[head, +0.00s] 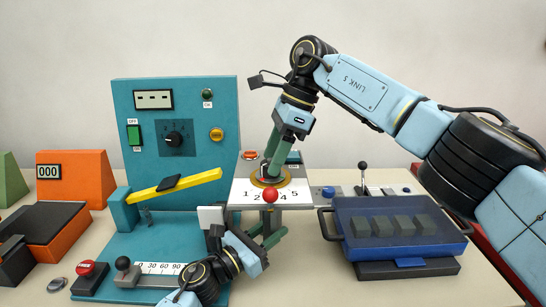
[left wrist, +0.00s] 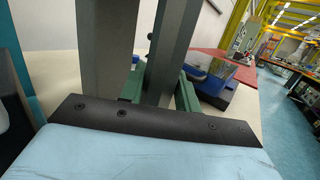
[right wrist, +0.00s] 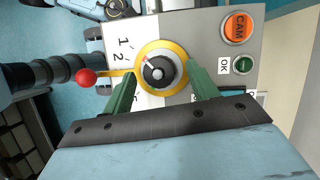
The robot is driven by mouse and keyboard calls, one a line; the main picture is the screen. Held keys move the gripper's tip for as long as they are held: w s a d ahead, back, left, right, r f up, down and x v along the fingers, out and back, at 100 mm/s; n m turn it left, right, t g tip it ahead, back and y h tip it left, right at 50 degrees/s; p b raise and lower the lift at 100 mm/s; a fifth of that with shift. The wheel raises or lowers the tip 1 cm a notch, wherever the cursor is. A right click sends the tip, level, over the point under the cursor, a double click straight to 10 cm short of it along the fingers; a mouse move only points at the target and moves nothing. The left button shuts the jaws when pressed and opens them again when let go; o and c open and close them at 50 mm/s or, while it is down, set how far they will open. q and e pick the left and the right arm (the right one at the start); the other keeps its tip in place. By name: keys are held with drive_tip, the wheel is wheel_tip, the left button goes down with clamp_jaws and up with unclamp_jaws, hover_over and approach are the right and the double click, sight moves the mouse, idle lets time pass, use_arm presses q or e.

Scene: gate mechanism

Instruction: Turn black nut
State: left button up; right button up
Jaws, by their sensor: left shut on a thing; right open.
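The black nut (right wrist: 158,71) sits in the middle of a gold ring (right wrist: 143,84) on a white and grey panel (right wrist: 205,30). A lever with a red ball (right wrist: 86,76) sticks out from the ring; the ball also shows in the head view (head: 269,196). My right gripper (right wrist: 161,72) points down at the panel, open, with one green finger on either side of the nut and a gap to it. My left gripper (head: 268,236) is low beside the panel's stand. In the left wrist view its green fingers appear shut on a grey post (left wrist: 168,50); the contact is partly hidden.
The panel also has an orange CAM button (right wrist: 237,27) and a green OK button (right wrist: 242,65). A teal station (head: 190,105) with a yellow bar (head: 200,182) stands at left. A blue tray (head: 395,245) is at right.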

sight(265, 235)
drive_tip(key=v, duration=0.6)
drive_tip(key=shift+r, duration=0.35)
drive_tip(key=shift+d, duration=0.1)
use_arm(q)
drive_tip(key=o, duration=1.5)
drive_tip(key=v, duration=0.3)
drive_tip(key=shift+s+a, duration=0.15)
drive_tip(key=shift+v, duration=2.35)
use_arm(e)
drive_tip(key=shift+r, duration=0.1)
